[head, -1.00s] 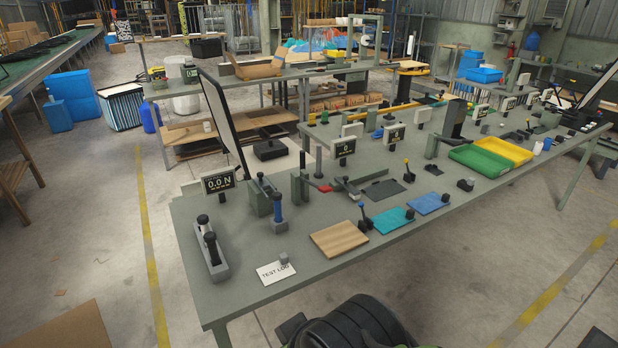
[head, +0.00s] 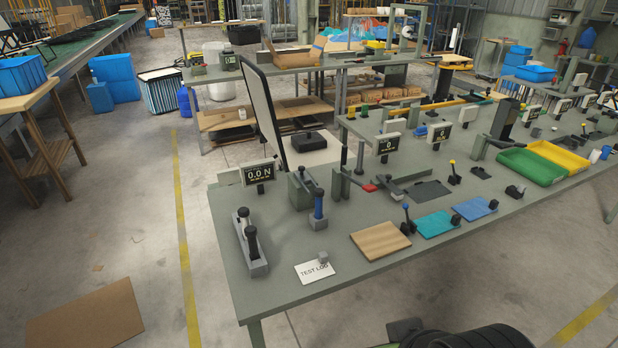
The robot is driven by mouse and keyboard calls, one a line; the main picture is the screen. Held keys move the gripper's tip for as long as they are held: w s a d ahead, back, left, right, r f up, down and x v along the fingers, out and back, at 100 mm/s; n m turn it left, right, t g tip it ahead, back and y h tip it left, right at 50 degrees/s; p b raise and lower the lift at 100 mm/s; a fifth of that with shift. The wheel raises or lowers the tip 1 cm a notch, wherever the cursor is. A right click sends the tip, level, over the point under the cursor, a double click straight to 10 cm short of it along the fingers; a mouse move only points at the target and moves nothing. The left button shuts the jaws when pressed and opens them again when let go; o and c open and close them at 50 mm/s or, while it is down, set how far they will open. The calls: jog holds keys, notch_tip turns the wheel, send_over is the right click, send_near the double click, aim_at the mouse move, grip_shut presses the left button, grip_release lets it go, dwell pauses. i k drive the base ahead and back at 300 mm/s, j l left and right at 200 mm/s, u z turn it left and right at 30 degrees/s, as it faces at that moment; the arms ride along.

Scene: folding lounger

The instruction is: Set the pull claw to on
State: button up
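No part is labelled as the pull claw, and I cannot tell for sure which fitting it is. At the left end of the grey-green bench (head: 290,287), a grey base with two black-knobbed posts (head: 252,249) stands beside a display reading 0.0 N (head: 258,175). Just right of it is a grey block with a blue-handled lever (head: 319,206), its handle hanging down at the front. Further right is a low fitting with a red-tipped handle (head: 359,183). My gripper is not in view; only a dark ribbed part, perhaps of my arm, shows at the bottom right.
A TEST LOG sheet (head: 313,273), a wooden board (head: 379,242) and teal (head: 436,225) and blue mats (head: 476,208) lie along the front edge. Green (head: 531,166) and yellow trays (head: 562,156) sit further right. Open floor lies left of the bench.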

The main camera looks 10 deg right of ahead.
aim_at(303, 176)
jog(key=i+l, duration=0.1)
jog(key=i, duration=0.8)
jog(key=j+u, duration=0.05)
